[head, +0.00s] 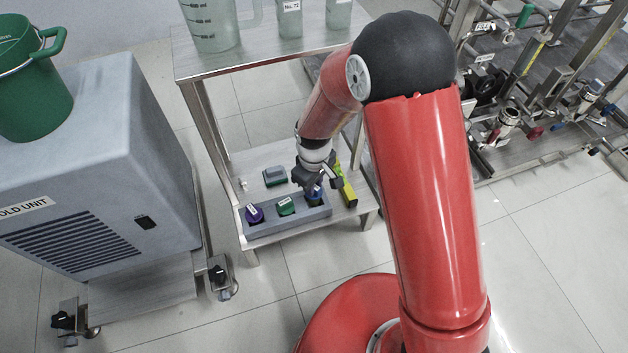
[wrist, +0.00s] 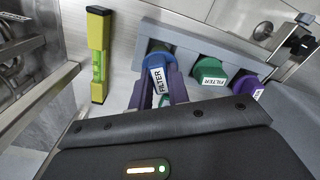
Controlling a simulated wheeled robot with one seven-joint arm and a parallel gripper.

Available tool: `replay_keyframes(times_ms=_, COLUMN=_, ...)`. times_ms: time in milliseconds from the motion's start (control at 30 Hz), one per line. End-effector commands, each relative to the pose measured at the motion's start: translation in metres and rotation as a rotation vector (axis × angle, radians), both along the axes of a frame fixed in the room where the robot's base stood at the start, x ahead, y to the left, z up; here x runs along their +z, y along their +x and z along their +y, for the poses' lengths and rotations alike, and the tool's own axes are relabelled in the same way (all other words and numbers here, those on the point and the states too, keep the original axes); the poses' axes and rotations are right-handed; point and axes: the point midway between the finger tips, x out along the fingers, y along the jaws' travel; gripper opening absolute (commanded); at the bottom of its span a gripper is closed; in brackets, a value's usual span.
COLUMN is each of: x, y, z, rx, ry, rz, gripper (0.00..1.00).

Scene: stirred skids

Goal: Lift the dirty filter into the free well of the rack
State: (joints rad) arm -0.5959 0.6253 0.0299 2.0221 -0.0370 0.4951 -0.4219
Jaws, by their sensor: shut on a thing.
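A blue filter (wrist: 163,64) with a white FILTER label is between the fingers of my gripper (wrist: 161,82), which is shut on it. In the head view my gripper (head: 311,183) is at the right end of the grey rack (head: 262,229). The blue filter is at the rack's end well, whose dark opening shows beside it in the wrist view. I cannot tell how deep it sits. A green filter (head: 286,206) stands in the middle well and a purple filter (head: 254,214) in the left well. No dirt marks can be made out.
A yellow spirit level (head: 346,187) lies right of the rack. The upper shelf (head: 262,50) with a measuring jug (head: 214,22) overhangs behind. A grey cold unit (head: 95,150) stands left.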

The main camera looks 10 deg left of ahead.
Motion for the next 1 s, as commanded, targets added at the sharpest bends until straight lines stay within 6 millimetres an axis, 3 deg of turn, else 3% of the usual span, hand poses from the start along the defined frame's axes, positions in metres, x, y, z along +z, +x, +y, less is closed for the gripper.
replay_keyframes(times_ms=33, x=-0.01, y=0.0, z=0.0, rx=0.0, ry=-0.001, rz=0.0, gripper=0.0)
replay_keyframes(times_ms=167, x=-0.017, y=0.0, z=0.0, rx=0.0, ry=0.0, rz=0.0, gripper=0.0)
replay_keyframes(times_ms=1000, x=-0.026, y=0.0, z=0.0, rx=-0.001, ry=0.0, rz=0.0, gripper=0.0)
